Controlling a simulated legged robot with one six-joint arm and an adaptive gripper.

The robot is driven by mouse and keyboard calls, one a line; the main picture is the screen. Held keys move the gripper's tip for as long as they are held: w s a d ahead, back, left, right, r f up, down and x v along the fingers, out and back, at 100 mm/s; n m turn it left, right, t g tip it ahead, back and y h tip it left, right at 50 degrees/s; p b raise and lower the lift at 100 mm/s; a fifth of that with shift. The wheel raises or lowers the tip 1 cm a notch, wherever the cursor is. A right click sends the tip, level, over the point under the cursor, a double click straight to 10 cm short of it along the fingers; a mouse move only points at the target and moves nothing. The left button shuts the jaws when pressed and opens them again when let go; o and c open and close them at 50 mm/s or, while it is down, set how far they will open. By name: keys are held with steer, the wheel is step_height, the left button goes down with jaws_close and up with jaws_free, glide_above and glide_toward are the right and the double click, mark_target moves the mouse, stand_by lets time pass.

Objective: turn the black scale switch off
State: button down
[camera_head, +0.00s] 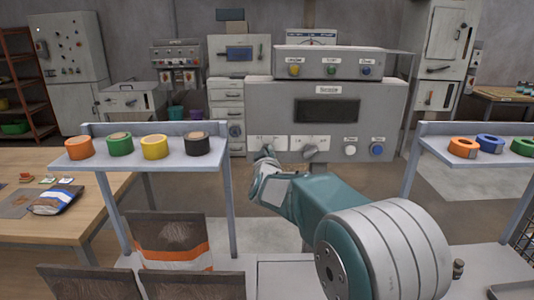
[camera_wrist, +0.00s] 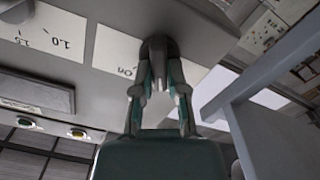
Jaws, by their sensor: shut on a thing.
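The scale switch (camera_wrist: 159,43) is a dark knob on a white plate marked "On" on the machine's front, seen tilted in the wrist view. My gripper (camera_wrist: 159,68) is shut on this knob, one finger on each side. In the head view my gripper (camera_head: 267,156) reaches the left white plate (camera_head: 256,142) under the dark display, and the knob is largely hidden behind it. I cannot tell from the frames exactly which way the knob points.
A second knob (camera_head: 310,153) sits to the right on a numbered plate. White (camera_head: 350,150) and blue (camera_head: 376,150) buttons are farther right. Shelves with tape rolls flank the arm, the left shelf (camera_head: 176,149) and the right shelf (camera_head: 490,158). A brown bag (camera_head: 172,240) stands below left.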

stand_by(0.6)
steer(key=c, duration=0.8)
jaws_free()
steer(key=shift+a, duration=0.1)
steer(key=shift+o, duration=0.7)
steer(key=shift+w+a+f, duration=0.1)
steer(key=shift+w, duration=0.05)
steer(key=s, duration=1.2)
